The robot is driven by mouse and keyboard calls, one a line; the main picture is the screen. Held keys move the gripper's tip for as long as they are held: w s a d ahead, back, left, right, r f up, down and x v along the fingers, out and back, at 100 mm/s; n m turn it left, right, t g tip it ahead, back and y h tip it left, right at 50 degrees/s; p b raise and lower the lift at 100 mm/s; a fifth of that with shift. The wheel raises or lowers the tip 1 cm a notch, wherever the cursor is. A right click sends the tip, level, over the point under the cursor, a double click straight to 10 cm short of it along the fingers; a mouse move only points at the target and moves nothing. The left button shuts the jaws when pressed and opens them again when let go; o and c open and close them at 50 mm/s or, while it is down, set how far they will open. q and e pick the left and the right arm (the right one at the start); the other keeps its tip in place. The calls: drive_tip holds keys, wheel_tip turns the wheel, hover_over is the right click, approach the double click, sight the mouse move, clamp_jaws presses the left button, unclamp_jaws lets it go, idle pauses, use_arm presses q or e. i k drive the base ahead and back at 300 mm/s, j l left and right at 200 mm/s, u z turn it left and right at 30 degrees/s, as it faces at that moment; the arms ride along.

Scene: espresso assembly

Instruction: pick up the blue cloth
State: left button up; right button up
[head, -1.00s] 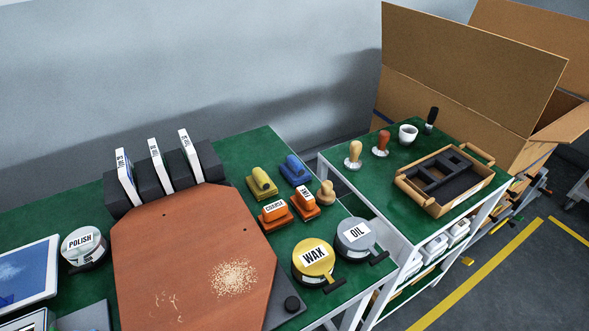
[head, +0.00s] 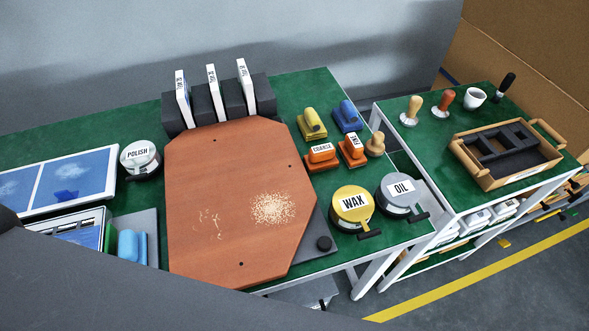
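A light blue, soft-edged item (head: 132,246) that looks like the folded blue cloth lies at the lower left, on or beside a grey plate left of the brown board. Its lower part is hidden behind a large dark grey shape across the lower left, which looks like my own arm. Neither of my grippers shows in the head view, so their positions relative to the cloth are hidden.
The brown board (head: 215,185) with pale shavings fills the green table's middle. The polish tin (head: 140,158), wax tin (head: 351,208) and oil tin (head: 400,192) stand around it. A white-framed blue panel (head: 70,185) lies left. A wooden tray (head: 478,173) sits on the right table.

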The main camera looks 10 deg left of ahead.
sight(347, 119)
drive_tip(key=l+u, duration=0.2)
drive_tip(key=u, duration=0.65)
drive_tip(key=k+l+u, duration=0.15)
drive_tip(key=l+u, duration=0.25)
drive_tip(key=k+l+u, duration=0.2)
drive_tip(key=u, duration=0.2)
drive_tip(key=k+l+u, duration=0.35)
drive_tip(key=k+l, duration=1.1)
drive_tip(key=k+l+u, duration=0.05)
